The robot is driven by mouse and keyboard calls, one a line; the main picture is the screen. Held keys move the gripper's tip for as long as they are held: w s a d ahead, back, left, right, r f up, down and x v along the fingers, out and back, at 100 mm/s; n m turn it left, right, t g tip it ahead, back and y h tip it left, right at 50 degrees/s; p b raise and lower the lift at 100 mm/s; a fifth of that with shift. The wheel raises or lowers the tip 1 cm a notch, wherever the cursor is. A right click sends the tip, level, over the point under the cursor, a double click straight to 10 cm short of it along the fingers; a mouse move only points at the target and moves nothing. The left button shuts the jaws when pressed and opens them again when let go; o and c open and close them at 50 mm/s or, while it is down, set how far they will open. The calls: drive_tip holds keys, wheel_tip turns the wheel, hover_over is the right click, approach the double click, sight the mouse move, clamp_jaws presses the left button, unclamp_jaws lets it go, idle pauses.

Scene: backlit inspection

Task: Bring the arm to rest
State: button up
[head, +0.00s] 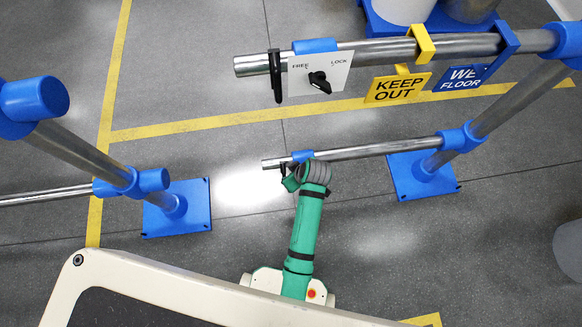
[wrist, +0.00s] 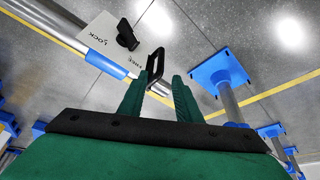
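My green arm (head: 306,230) rises from the base in the head view and ends near the lower rail. My gripper (wrist: 157,80) shows in the wrist view with its two green fingers apart and nothing held between them. A black loop handle (wrist: 155,66) at the rail's end appears just beyond the fingertips; I cannot tell the gap in depth. The white FREE/LOCK plate (head: 318,75) with a black knob (head: 319,82) is on the upper rail; the plate also shows in the wrist view (wrist: 103,40). In the head view the fingers cannot be made out clearly.
The upper rail (head: 380,51) carries a yellow KEEP OUT sign (head: 398,88) and a blue floor sign (head: 461,78). The lower rail (head: 375,151) stands on a blue foot (head: 423,176). Another blue-jointed rail (head: 75,152) is at left. Open grey floor lies between.

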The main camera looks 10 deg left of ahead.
drive_tip(key=shift+w, duration=0.1)
idle(0.3)
drive_tip(key=s+d+r+m+t+h, duration=0.35)
drive_tip(key=s+d+m+t, duration=0.3)
drive_tip(key=s, duration=0.65)
drive_tip(key=s+r+m+t, duration=0.2)
drive_tip(key=s+r, duration=0.3)
drive_tip(key=r, duration=0.6)
drive_tip(key=s+d+r+m+t, duration=0.1)
drive_tip(key=s+r+t, duration=0.3)
drive_tip(key=r, duration=0.7)
drive_tip(key=shift+s+d+r+m, duration=0.2)
drive_tip(key=shift+s+r+m, duration=0.1)
drive_tip(key=shift+s+m, duration=0.4)
